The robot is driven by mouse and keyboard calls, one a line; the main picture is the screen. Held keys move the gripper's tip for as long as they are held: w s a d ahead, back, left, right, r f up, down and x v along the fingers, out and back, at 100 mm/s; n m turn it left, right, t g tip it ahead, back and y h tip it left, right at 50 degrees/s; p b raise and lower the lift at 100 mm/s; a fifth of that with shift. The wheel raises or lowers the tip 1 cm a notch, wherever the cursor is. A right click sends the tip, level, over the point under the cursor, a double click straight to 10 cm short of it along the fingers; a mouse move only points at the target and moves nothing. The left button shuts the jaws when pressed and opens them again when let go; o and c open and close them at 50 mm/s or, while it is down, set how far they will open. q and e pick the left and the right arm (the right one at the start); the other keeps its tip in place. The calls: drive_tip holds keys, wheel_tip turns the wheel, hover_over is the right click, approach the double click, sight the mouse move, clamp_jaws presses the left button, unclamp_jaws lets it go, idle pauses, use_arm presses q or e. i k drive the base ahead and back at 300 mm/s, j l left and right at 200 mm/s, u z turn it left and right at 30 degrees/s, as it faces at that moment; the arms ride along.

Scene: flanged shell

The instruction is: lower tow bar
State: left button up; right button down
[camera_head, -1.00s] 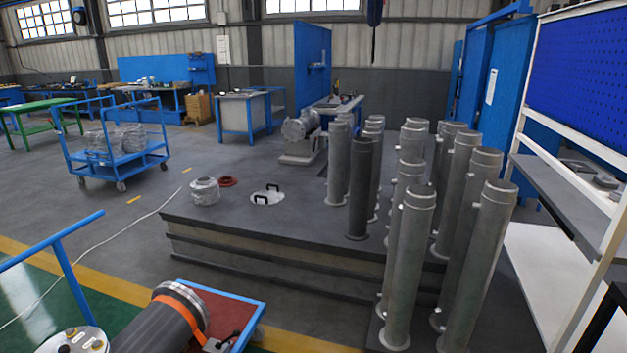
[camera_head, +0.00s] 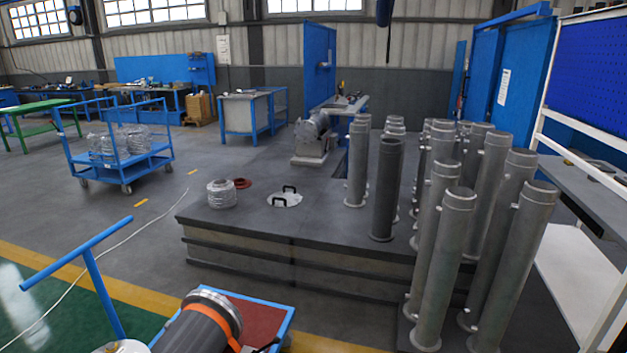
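A blue T-shaped bar (camera_head: 88,262), which looks like the tow bar, stands raised at the lower left. Its crossbar is at the top and its stem leans slightly. The foot of the stem is hidden behind a pale round part at the bottom edge. Beside it is a blue-framed cart (camera_head: 285,325) with a red top. A dark cylinder (camera_head: 190,334) with a metal flanged end and an orange strap lies on the cart, cut off by the bottom edge. Neither of my grippers is in view, and nothing is seen touching the bar.
A low dark platform (camera_head: 260,232) fills the middle, with several tall grey cylinders (camera_head: 445,250) standing at its right. A blue trolley (camera_head: 122,160) with wrapped parts stands at the back left. A white cable (camera_head: 100,252) crosses the floor. Open floor lies left of the platform.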

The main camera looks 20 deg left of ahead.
sight(85, 249)
drive_tip(key=k+j, duration=0.1)
drive_tip(key=j, duration=1.45)
drive_tip(key=k+j, duration=0.15)
drive_tip(key=j, duration=0.6)
drive_tip(key=k+j, duration=0.1)
drive_tip(key=j, duration=1.45)
drive_tip(key=k+j, duration=0.15)
drive_tip(key=j, duration=0.9)
drive_tip(key=i+l, duration=0.3)
drive_tip(key=l, duration=0.1)
